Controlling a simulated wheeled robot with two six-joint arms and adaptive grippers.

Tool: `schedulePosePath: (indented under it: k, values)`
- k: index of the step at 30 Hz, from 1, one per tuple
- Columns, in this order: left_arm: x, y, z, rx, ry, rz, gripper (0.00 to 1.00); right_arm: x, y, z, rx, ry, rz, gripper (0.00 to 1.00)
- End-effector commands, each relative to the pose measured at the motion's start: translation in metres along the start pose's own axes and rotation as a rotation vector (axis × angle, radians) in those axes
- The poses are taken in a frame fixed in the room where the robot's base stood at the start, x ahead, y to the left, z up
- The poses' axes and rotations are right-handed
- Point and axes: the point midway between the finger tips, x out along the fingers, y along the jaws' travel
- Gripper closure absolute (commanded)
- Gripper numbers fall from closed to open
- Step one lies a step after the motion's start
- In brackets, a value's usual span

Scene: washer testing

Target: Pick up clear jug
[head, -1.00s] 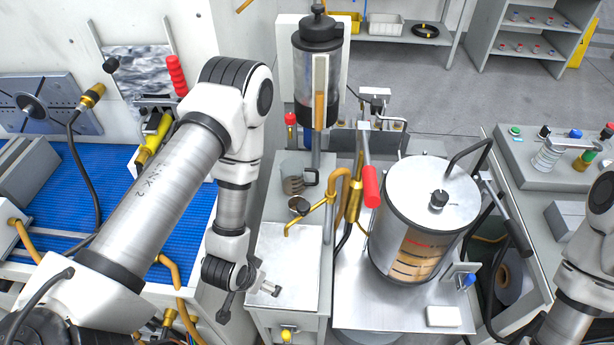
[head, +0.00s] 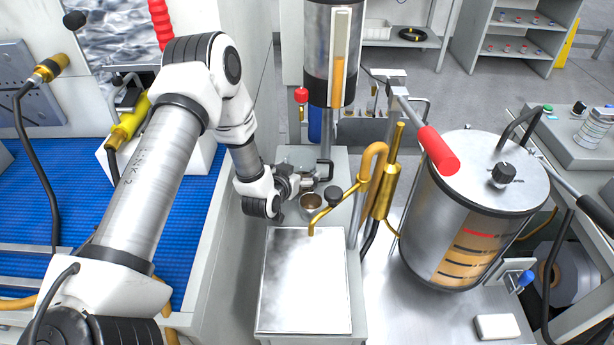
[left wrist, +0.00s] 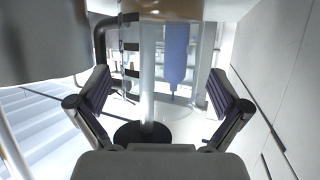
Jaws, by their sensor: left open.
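The clear jug (head: 302,158), with a black handle (head: 325,172), stands upright on the narrow grey bench behind a small metal cup (head: 311,203). My left gripper (head: 298,185) is at the jug's near left side and partly hides it. In the left wrist view the fingers (left wrist: 160,88) are spread wide. Dark marks (left wrist: 131,45), seemingly on the jug's clear wall, show between them, with a dark curved bar at their left. Whether a finger touches the jug cannot be told. My right gripper is out of view.
A tall cylinder (head: 333,50) on a post rises behind the jug. A brass pipe (head: 372,170) and a red-handled lever (head: 438,150) stand close on the right. A large metal tank (head: 470,215) is farther right. The bright plate (head: 305,280) in front is clear.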

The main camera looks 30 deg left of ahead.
Motion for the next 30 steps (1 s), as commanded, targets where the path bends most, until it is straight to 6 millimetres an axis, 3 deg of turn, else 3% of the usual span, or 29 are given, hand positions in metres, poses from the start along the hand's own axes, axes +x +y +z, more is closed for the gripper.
schedulePosePath:
  k: [4, 11, 16, 17, 30]
  values:
    - [0.023, 0.0, 0.002, 0.002, 0.0, 0.001, 0.0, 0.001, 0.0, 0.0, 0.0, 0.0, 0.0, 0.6]
    - [0.026, -0.001, 0.002, 0.001, -0.002, 0.001, 0.0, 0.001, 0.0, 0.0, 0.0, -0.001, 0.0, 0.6]
    - [0.026, 0.0, 0.002, 0.001, -0.002, 0.001, 0.57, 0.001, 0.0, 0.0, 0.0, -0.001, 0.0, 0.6]
    - [0.026, 0.0, 0.002, 0.001, -0.002, 0.001, 0.6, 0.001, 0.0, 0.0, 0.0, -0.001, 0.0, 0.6]
    - [0.025, 0.0, 0.0, 0.0, -0.002, 0.001, 0.6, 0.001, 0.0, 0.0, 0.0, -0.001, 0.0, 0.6]
